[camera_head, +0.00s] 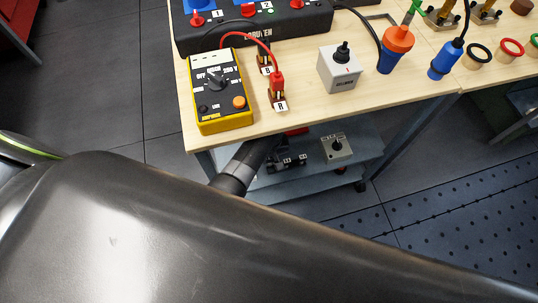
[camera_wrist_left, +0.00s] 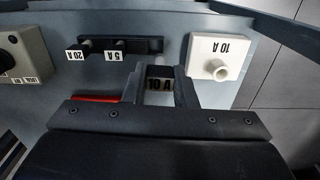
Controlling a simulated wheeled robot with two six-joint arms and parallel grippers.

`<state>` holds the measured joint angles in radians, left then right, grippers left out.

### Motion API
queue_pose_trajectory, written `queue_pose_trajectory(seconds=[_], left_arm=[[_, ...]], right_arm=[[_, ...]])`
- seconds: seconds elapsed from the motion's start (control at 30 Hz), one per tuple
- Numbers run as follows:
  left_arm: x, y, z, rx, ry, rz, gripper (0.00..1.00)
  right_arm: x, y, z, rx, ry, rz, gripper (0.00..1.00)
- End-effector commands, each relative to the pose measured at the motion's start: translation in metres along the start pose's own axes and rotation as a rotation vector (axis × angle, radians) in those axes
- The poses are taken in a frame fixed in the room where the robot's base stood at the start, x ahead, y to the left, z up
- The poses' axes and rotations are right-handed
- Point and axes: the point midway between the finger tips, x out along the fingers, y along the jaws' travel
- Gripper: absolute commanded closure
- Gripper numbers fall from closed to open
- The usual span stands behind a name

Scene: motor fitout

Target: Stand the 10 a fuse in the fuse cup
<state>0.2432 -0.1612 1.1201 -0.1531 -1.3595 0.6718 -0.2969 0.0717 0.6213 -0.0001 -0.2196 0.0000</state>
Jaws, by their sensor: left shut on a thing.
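My left gripper (camera_wrist_left: 160,76) is shut on the 10 A fuse (camera_wrist_left: 160,86), a dark piece with a pale "10 A" label, held between its two fingers. A white block marked 10 A with a round hollow socket, which looks like the fuse cup (camera_wrist_left: 205,60), is right of the gripper in the left wrist view, apart from the fuse. In the head view my left arm reaches under the tabletop, and its fingertips and the fuse are hidden there. My right gripper is not in view.
A dark rack (camera_wrist_left: 120,45) holds 20 A and 5 A fuses left of the gripper. A grey knob box (camera_head: 336,149) stands on the lower shelf (camera_head: 290,184). A red thing (camera_wrist_left: 97,99) lies near the left finger. The wooden tabletop (camera_head: 305,105) overhangs the shelf, with a yellow meter (camera_head: 222,110) on it.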

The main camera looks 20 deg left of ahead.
Motion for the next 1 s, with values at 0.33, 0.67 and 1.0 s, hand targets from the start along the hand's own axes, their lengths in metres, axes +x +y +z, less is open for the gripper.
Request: queue_pose_trajectory(seconds=[0.33,0.67,1.0], left_arm=[[-0.005,0.007,-0.01,-0.055,-0.001,-0.001,0.97],[-0.002,0.007,-0.009,-0.053,-0.001,-0.002,0.97],[0.034,0.007,-0.009,-0.052,-0.001,-0.001,0.97]], right_arm=[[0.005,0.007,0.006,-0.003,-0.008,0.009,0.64],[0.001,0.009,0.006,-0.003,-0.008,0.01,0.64],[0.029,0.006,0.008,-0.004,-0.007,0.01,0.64]])
